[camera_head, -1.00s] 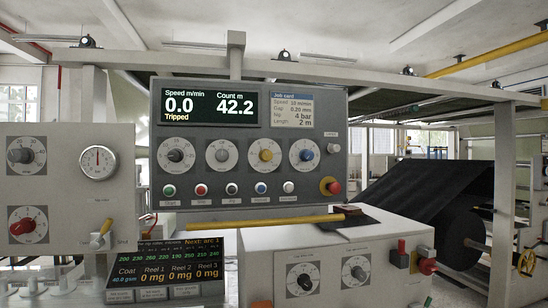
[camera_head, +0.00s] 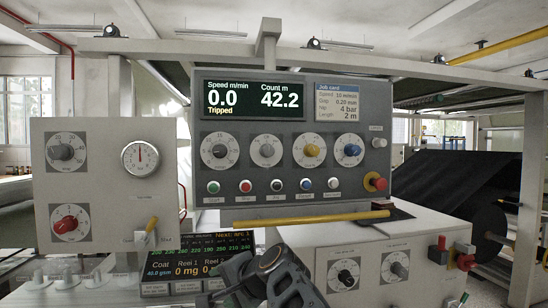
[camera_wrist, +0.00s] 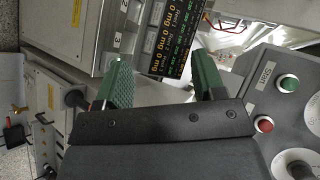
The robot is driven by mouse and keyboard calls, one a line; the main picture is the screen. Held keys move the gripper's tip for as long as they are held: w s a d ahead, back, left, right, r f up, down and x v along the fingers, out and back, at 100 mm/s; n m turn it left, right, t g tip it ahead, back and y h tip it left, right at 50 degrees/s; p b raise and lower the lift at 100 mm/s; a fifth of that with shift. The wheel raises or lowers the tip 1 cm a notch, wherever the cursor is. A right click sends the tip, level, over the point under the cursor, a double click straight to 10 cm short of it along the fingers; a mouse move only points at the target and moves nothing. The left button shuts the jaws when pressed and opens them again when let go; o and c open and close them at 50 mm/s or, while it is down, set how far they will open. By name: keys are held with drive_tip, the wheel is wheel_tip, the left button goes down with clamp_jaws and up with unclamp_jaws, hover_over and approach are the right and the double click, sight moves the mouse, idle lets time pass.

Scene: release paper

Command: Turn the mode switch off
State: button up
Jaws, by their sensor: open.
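A small pale knob (camera_head: 379,143) sits at the right of the main console, under a label. The labels are too small to read, so I cannot tell which is the mode switch. My gripper shows in the wrist view (camera_wrist: 162,64), its two green fingers apart and nothing visible between them. In the head view, my dark arm rises at the bottom centre, in front of the lower screen and apart from both switches; its fingertips cannot be made out there.
The main console (camera_head: 290,190) has several dials and buttons, with a red stop knob (camera_head: 377,183) at right. A yellow bar (camera_head: 311,217) lies below it. The lower right box (camera_head: 425,230) carries two dials and red and black controls. A black roll (camera_head: 455,185) stands farther right.

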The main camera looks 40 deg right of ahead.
drive_tip(key=w+d+r+m+t+h, duration=0.15)
drive_tip(key=d+r+m+t, duration=0.4)
drive_tip(key=d+r, duration=0.55)
drive_tip(key=m+t+h+p, duration=0.2)
drive_tip(key=m+t+h, duration=0.15)
drive_tip(key=m, duration=0.35)
approach(270, 151)
drive_tip(key=shift+h, duration=0.4)
drive_tip(key=p+x, duration=0.4)
drive_tip(key=x, duration=0.5)
drive_tip(key=shift+w+a+p, duration=0.1)
drive_tip(key=shift+w+p, duration=0.1)
drive_tip(key=shift+p, duration=0.15)
drive_tip(key=shift+w+p, duration=0.3)
drive_tip(key=shift+w, duration=0.6)
drive_tip(key=c, duration=0.9)
